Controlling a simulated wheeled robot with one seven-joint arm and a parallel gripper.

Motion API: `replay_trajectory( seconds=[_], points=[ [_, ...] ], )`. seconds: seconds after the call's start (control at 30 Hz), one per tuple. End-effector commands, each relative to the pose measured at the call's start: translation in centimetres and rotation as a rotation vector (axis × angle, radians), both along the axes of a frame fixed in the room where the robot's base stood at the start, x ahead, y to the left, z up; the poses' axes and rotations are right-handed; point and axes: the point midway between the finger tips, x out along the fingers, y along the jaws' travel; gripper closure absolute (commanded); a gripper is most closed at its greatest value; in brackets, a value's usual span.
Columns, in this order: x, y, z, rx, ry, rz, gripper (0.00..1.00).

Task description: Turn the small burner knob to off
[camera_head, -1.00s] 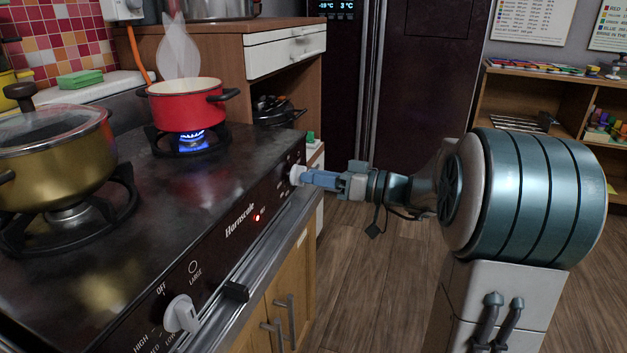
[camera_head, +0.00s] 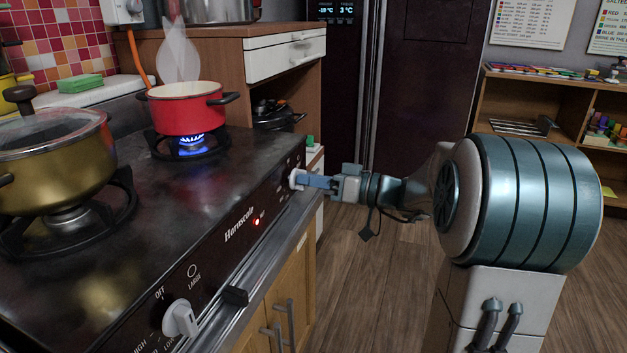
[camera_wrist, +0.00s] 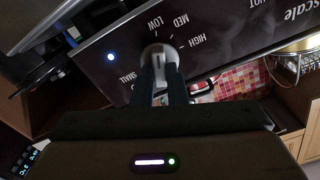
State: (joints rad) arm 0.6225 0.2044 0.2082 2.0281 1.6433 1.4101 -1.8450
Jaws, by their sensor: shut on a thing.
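The small burner knob (camera_head: 294,180) is a pale round knob at the far right end of the stove's front panel. My gripper (camera_head: 304,181) reaches it from the right and is shut on it. In the wrist view the knob (camera_wrist: 157,53) sits between my two dark fingers (camera_wrist: 162,78), with LOW, MED, HIGH and SMALL printed around it. OFF is not readable there, and I cannot tell exactly which mark the knob points to. A blue flame (camera_head: 191,146) burns under the red pot (camera_head: 187,107) on the back burner.
A gold lidded pot (camera_head: 52,160) stands on the front burner. The large burner knob (camera_head: 181,319) is at the near end of the panel. A dark bracket (camera_head: 235,296) and metal rail run below the panel.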

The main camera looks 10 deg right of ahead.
Motion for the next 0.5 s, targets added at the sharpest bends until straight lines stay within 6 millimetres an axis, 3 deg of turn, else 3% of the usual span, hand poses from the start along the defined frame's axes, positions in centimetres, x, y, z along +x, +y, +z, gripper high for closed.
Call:
replay_trajectory(
  seconds=[0.5],
  points=[
    [0.04, 0.03, -0.03, 0.221, 0.332, 0.004, 1.00]
  ],
)
